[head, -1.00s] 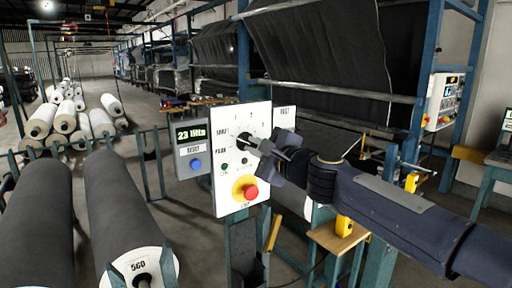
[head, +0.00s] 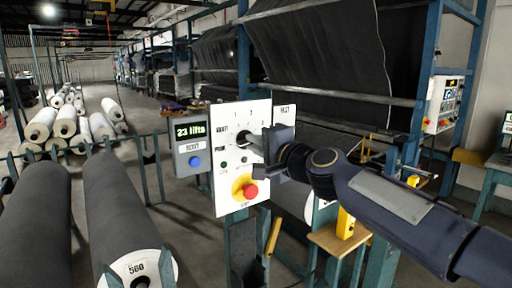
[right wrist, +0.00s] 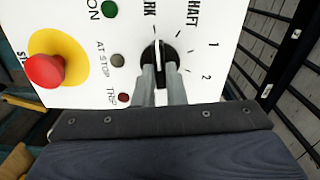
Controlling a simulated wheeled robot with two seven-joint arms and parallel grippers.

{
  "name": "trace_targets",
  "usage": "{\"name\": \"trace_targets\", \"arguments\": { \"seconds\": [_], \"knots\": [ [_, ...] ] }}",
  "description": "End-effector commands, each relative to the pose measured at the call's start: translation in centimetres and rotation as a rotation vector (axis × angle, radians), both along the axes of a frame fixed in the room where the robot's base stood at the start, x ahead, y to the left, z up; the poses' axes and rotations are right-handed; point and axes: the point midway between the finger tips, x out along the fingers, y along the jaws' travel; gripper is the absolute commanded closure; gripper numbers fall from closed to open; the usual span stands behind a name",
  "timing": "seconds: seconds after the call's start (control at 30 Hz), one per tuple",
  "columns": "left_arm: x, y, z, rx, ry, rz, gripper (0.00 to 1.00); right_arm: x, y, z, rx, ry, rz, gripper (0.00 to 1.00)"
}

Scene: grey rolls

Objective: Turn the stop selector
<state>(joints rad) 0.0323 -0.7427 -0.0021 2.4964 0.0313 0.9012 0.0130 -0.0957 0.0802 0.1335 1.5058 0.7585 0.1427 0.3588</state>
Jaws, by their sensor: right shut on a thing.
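The stop selector (right wrist: 158,52) is a black knob with a pale pointer line on a white control panel (head: 228,117). Labels reading "SHAFT", "1" and "2" stand around it, with part of "PARK" visible. My right gripper (right wrist: 160,75) is shut on the selector in the right wrist view, its two grey fingers on either side of it. My left gripper is not in view.
A red stop button (head: 250,190) on a yellow disc sits below the selector. A grey counter box (head: 190,148) reading "23 lifts" stands left of the panel. Large dark rolls (head: 122,210) lie at the lower left. A small wooden stool (head: 338,238) stands below my arm.

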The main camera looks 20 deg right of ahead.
Motion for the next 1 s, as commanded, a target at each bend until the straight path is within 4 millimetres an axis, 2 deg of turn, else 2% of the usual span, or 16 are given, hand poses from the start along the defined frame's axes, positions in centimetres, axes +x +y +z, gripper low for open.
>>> {"name": "trace_targets", "arguments": {
  "seconds": [0.23,0.7,0.73,0.87,1.0],
  "knots": [
    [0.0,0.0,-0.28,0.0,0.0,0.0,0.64,0.03,0.02,-0.14,-0.068,-0.023,0.001,1.0],
    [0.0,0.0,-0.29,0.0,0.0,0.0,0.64,0.02,0.03,-0.13,-0.083,-0.027,0.001,1.0],
    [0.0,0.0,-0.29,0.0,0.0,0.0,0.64,0.02,0.03,-0.13,-0.083,-0.027,0.001,0.86],
    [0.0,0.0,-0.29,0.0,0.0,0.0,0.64,0.03,0.02,-0.1,-0.082,-0.027,0.001,0.7],
    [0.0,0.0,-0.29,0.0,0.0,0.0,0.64,0.02,0.01,-0.06,-0.08,-0.028,0.0,0.67]
  ]
}}
